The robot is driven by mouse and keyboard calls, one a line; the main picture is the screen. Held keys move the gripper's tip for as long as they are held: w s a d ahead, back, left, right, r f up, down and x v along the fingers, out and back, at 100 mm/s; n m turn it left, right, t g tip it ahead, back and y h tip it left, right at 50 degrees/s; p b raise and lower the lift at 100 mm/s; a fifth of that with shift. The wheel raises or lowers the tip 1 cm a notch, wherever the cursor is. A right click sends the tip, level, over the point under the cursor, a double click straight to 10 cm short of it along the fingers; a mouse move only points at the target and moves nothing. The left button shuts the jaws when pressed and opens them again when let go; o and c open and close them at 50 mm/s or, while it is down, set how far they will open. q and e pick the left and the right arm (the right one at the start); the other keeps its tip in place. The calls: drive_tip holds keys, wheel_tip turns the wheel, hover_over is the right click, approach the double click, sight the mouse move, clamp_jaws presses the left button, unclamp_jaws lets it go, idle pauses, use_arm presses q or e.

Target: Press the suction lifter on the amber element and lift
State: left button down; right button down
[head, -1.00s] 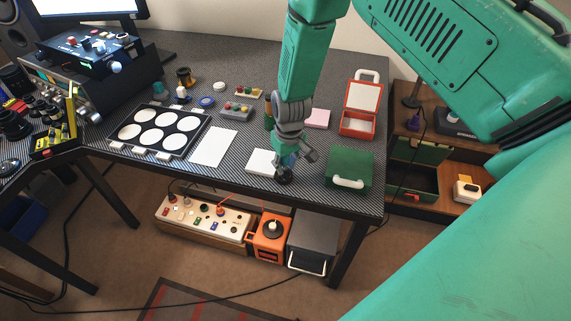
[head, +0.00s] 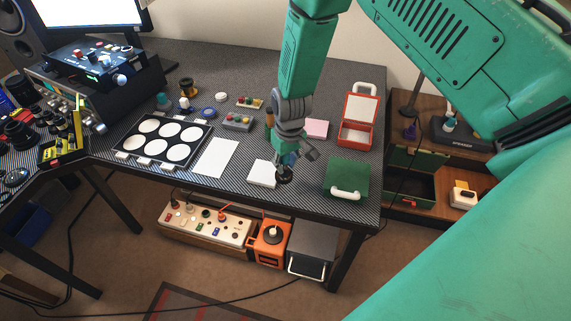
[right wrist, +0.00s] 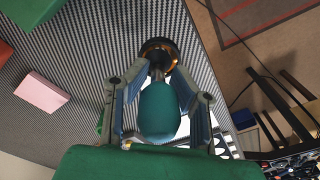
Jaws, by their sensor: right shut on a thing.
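My right gripper (head: 286,160) reaches down over the front of the bench, beside a white block. In the right wrist view its fingers (right wrist: 160,92) are closed around the teal bulb of the suction lifter (right wrist: 160,112). Beyond the bulb, at the lifter's far end, is a dark round piece with amber glints (right wrist: 158,47), likely the amber element. In the head view it is a small dark disc (head: 284,175) under the gripper. I cannot tell whether it is attached to the lifter or how high it sits. My left gripper is not in view.
The white block (head: 262,173) lies just left of the gripper. A white sheet (head: 215,158) and a black tray with white circles (head: 187,130) lie farther left. A green box (head: 347,175) and an open red case (head: 357,133) stand right. A pink block (head: 317,128) is behind.

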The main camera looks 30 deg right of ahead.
drive_tip(key=shift+r+p, duration=2)
drive_tip(key=shift+r, duration=0.75)
drive_tip(key=shift+a+f, duration=0.1)
drive_tip(key=shift+f, duration=0.05)
